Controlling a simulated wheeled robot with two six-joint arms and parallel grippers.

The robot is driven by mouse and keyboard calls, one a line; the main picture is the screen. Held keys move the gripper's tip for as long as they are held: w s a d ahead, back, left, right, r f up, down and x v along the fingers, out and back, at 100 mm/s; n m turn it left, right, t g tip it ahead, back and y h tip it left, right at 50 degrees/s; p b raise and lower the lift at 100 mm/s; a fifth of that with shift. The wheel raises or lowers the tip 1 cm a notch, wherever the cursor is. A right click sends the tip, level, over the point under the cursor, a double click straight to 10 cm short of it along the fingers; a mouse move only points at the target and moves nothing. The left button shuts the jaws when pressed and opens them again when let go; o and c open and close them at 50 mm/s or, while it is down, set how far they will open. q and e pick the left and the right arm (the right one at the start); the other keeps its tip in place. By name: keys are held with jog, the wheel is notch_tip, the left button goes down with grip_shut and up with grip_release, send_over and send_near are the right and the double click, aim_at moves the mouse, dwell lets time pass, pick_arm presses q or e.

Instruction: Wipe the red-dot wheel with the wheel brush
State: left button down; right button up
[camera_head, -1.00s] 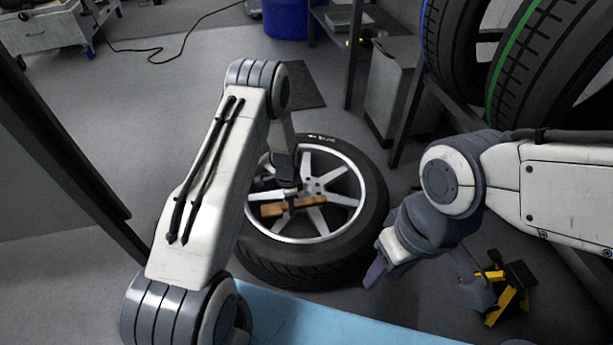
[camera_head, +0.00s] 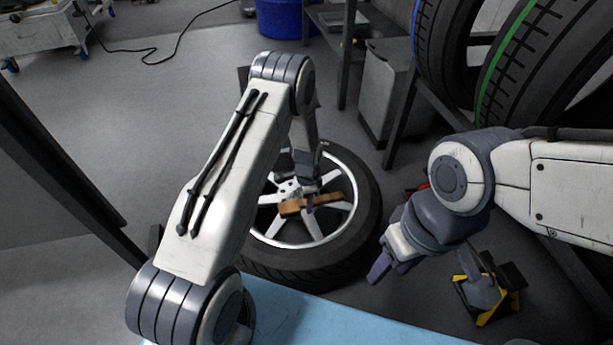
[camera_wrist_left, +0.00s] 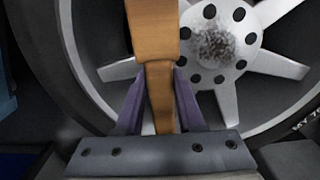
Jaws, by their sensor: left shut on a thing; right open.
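The wheel (camera_head: 357,226) lies flat on the floor, a black tyre with a silver spoked rim. No red dot shows on it in these views. Its hub (camera_wrist_left: 216,42) has a dark, grimy patch in the left wrist view. My left gripper (camera_head: 309,199) is shut on the wheel brush (camera_head: 291,208), a brown wooden block with a handle. The brush (camera_wrist_left: 154,32) also shows in the left wrist view, over the rim beside the hub. Whether its bristles touch the wheel cannot be told. My right gripper (camera_head: 379,268) hangs open and empty to the right of the tyre.
A light blue surface (camera_head: 300,318) lies in front of the wheel. A yellow and black object (camera_head: 487,297) sits on the floor at right. Tyres with a blue stripe (camera_head: 447,45) and a green stripe (camera_head: 540,70) stand on a rack.

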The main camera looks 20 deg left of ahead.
pick_arm(q)
jog(key=shift+d+r+p, duration=0.2)
jog(key=shift+r+p, duration=0.4)
jog(key=shift+r, duration=0.3)
jog(key=shift+r+p, duration=1.6)
jog(key=shift+r, duration=0.25)
